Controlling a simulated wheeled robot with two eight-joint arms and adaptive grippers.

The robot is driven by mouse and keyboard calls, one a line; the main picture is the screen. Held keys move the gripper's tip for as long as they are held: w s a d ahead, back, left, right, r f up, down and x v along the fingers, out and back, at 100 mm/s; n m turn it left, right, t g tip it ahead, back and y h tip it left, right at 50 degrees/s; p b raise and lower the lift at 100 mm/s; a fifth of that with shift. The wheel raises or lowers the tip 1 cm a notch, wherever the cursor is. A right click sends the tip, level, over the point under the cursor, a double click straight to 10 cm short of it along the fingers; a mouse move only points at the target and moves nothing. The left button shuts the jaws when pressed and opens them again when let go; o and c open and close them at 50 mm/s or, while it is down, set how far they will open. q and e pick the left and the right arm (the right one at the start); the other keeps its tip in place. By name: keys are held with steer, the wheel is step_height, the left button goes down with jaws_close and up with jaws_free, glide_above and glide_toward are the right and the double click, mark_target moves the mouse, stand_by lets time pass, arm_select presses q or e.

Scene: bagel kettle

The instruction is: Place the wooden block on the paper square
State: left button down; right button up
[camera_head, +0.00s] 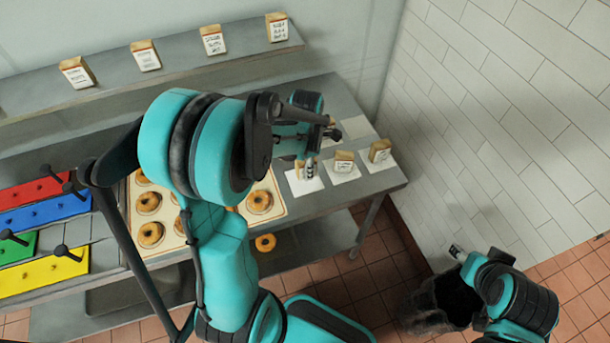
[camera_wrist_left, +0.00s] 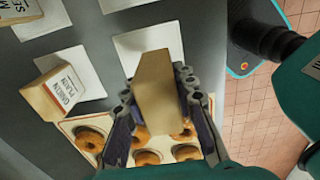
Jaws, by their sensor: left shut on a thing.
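My left gripper (camera_head: 308,168) is shut on a wooden block (camera_wrist_left: 155,85), whose plain tan side shows in the left wrist view, between the two fingers (camera_wrist_left: 160,108). A white paper square (camera_wrist_left: 135,48) lies behind the block in that view. In the head view this paper (camera_head: 296,188) lies at the gripper, near the table's front edge. I cannot tell whether the block touches it. My right gripper (camera_head: 456,251) is low at the right, away from the table; its jaw state is unclear.
Labelled blocks (camera_head: 344,160) and (camera_head: 380,150) stand on neighbouring papers; one block (camera_wrist_left: 58,92) shows close to my gripper in the wrist view. Bare papers (camera_head: 358,127) lie behind. A bagel tray (camera_head: 276,196) is left of the paper. Several labelled blocks (camera_head: 212,40) stand on the shelf.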

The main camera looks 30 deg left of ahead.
arm_select(q)
steer(key=shift+w+a+f, duration=0.4)
steer(key=shift+a+f, duration=0.05)
steer(key=shift+a, duration=0.05)
steer(key=shift+f+b, duration=0.8)
steer(key=shift+f, duration=1.2)
steer(key=shift+f, duration=0.1)
steer(key=c, duration=1.2)
jaws_free()
